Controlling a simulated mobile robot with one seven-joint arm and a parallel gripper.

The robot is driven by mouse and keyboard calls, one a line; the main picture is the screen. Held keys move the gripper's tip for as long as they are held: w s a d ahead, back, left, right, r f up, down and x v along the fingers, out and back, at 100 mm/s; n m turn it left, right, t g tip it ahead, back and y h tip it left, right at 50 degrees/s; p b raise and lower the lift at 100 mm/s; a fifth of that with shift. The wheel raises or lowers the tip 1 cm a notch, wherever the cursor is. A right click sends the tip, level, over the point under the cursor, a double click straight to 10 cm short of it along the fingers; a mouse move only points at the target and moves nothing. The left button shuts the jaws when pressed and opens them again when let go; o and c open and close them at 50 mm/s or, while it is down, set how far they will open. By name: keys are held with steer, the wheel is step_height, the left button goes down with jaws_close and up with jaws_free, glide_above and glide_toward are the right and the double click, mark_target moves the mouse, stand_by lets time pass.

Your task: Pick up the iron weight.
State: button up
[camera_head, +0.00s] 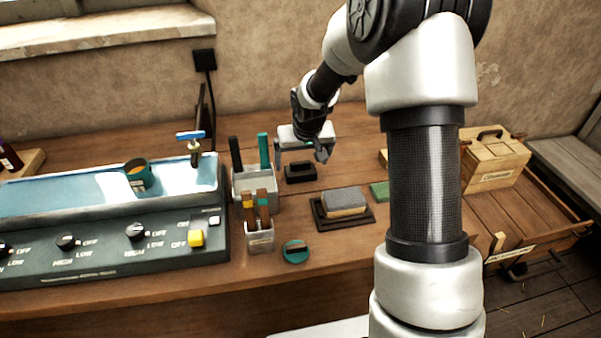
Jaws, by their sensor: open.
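A small black block with a raised top, which looks like the iron weight (300,173), sits on the wooden bench near the middle of the head view. My gripper (300,158) hangs just above and behind it, with the fingers spread apart to the left and right. Nothing shows between the fingers. The weight looks upright on the bench, and I cannot tell whether a fingertip touches it.
A grey holder (268,192) with upright handled tools stands close to the left. A grey-topped block (345,200) on a dark tray lies in front right. A teal round object (296,252) lies near the front edge. A wooden box (494,165) stands right.

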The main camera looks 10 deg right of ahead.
mark_target(301, 163)
steer(key=x, duration=0.3)
steer(key=shift+w+f, duration=0.1)
steer(key=shift+c, duration=0.4)
